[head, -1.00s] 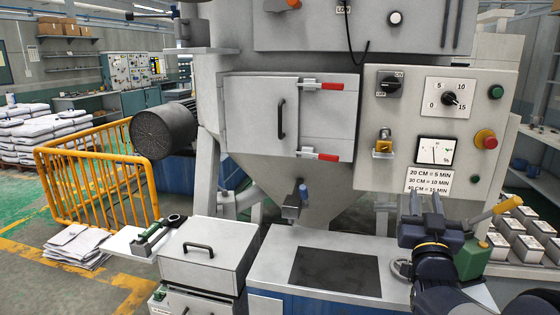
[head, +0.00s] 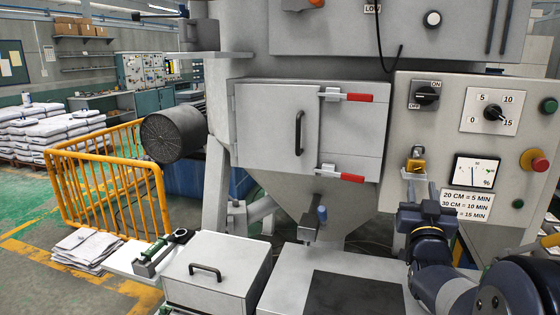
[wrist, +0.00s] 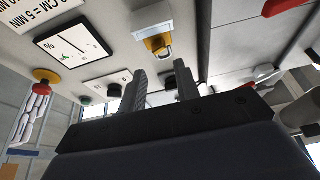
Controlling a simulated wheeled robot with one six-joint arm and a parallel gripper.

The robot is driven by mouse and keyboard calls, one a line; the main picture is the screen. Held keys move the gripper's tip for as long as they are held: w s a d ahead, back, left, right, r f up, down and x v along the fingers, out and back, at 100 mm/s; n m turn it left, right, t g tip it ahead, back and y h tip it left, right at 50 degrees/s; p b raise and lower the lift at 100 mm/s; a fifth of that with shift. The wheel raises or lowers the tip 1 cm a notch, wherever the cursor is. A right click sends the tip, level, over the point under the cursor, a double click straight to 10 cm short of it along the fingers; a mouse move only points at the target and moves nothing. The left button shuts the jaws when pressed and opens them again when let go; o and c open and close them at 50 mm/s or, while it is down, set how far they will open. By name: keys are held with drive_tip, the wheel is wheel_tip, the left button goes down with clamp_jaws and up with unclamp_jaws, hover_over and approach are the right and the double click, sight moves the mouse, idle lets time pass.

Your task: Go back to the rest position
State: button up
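My gripper (head: 425,208) is in front of the lower left part of the control panel (head: 385,150), just below a yellow padlock-like part (head: 416,165) and left of the printed time label. In the wrist view my gripper (wrist: 162,82) has two dark upright fingers with a clear gap between them. Nothing shows between the fingers. The yellow part (wrist: 158,43) appears beyond the fingertips there. Whether the fingers touch the panel cannot be told.
The machine's hatch (head: 290,130) with red-handled latches is closed. A grey box (head: 217,275) with a black handle stands at lower left, near a yellow guard rail (head: 105,190). A dark plate (head: 355,292) lies on the bench below the hopper. Open floor is at far left.

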sight(419, 168)
drive_tip(key=shift+p+x, duration=0.55)
drive_tip(key=shift+x, duration=2)
